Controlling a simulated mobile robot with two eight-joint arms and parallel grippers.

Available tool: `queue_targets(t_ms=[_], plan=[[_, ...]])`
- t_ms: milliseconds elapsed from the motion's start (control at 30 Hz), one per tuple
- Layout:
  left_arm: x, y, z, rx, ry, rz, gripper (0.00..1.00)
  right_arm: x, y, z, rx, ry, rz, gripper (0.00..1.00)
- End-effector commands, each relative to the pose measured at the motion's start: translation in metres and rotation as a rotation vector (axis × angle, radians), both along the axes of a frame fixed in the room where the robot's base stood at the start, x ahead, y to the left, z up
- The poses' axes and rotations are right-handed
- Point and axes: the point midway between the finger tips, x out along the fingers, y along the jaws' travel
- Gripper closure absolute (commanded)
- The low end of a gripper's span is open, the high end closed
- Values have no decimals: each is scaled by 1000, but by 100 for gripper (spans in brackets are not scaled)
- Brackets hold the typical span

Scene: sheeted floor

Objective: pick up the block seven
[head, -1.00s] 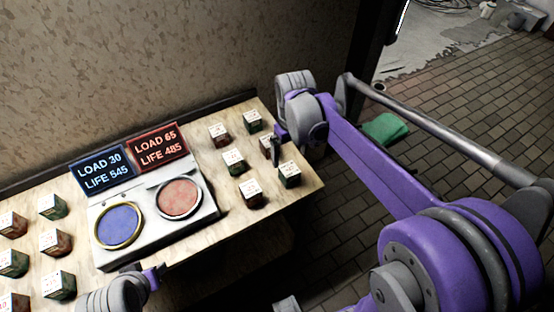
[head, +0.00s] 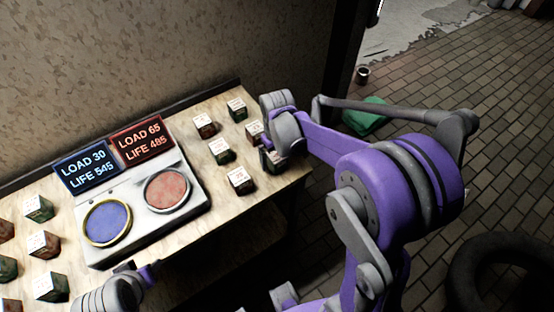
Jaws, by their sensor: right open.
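Several small blocks with white, marked tops stand in two groups on a wooden table (head: 215,205). The marks are too small to read, so I cannot tell which one is block seven. In the right group are blocks at the back left (head: 205,126), back right (head: 237,110), middle (head: 220,151) and front (head: 241,181). Two more at the right are partly covered by my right gripper (head: 268,138), which is open above the table's right end. My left gripper (head: 150,272) is at the table's front edge; its fingers are too unclear to judge.
A console with a blue round pad (head: 107,222) and a red round pad (head: 167,190) stands mid-table. Behind it are a blue display (head: 84,167) and a red display (head: 142,140). A wall is behind the table. A green object (head: 366,117) and a tyre (head: 466,262) are on the floor.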

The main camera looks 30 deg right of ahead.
Motion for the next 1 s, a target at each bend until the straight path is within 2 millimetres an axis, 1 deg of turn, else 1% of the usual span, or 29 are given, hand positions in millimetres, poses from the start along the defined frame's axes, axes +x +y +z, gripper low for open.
queue_targets(t_ms=[67, 100, 167, 200, 267, 300, 467, 600, 933, 1000], plan=[[0, 0, 0, 0, 0, 0, 50, 0, 0, 0, 0, 0, 0, 2], [0, 0, 0, 0, 0, 0, 50, 0, 0, 0, 0, 0, 0, 9], [0, 0, 0, 0, 0, 0, 50, 0, 0, 0, 0, 0, 0, 20], [0, 0, 0, 0, 0, 0, 50, 0, 0, 1, 0, 0, 0, 27], [0, 0, 0, 0, 0, 0, 50, 0, 0, 1, 0, 0, 0, 38], [0, 0, 0, 0, 0, 0, 50, 0, 0, 1, 0, 0, 0, 45], [0, 0, 0, 0, 0, 0, 50, 0, 0, 1, 0, 0, 0, 74], [0, 0, 0, 0, 0, 0, 50, 0, 0, 1, 0, 0, 0, 99], [0, 0, 0, 0, 0, 0, 50, 0, 0, 1, 0, 0, 0, 100], [0, 0, 1, 0, 0, 0, 50, 0, 0, 4, 0, 0, 0, 100]])
